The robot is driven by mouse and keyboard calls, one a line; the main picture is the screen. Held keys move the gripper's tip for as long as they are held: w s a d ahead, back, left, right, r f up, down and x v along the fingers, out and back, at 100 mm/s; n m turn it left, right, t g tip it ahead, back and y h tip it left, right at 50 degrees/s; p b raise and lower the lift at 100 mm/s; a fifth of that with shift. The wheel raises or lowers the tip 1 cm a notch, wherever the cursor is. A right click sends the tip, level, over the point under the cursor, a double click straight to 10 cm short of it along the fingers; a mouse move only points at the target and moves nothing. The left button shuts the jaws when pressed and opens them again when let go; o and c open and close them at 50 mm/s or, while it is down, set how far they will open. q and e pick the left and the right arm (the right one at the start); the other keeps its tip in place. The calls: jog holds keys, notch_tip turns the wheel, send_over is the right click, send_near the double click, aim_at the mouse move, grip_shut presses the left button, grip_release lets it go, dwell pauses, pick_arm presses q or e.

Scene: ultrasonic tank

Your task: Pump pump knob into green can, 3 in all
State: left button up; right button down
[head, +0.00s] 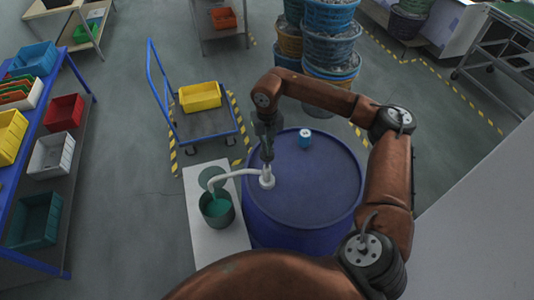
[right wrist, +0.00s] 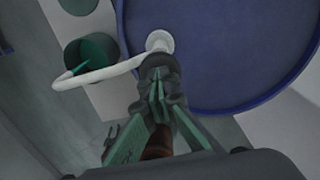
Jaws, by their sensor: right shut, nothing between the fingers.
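The blue drum (head: 325,205) stands right of centre in the head view, with a white pump (head: 267,181) on its top near the left rim. The pump's pale spout (head: 236,173) curves left over the green can (head: 218,215), and a teal streak shows inside the can. The can (right wrist: 86,50) and the pump's white collar (right wrist: 160,41) also show in the right wrist view. My right gripper (head: 267,154) is shut and empty, pointing down directly over the pump. It hides the pump knob, so I cannot tell if it touches it. My left gripper is out of view.
The can stands on a white board (head: 205,255) beside the drum. A small blue-and-white cap-like item (head: 305,139) sits on the drum top. A blue trolley (head: 205,124) with a yellow bin (head: 199,96) and stacked baskets (head: 329,45) stand behind.

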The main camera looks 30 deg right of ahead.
jog(key=shift+s+f+b, duration=0.1)
jog(key=shift+f+b, duration=1.2)
jog(key=shift+f, duration=0.85)
jog(key=shift+r, duration=0.1)
jog(key=shift+r+p, duration=1.85)
jog(key=shift+r, duration=1.7)
jog(key=shift+f, duration=0.1)
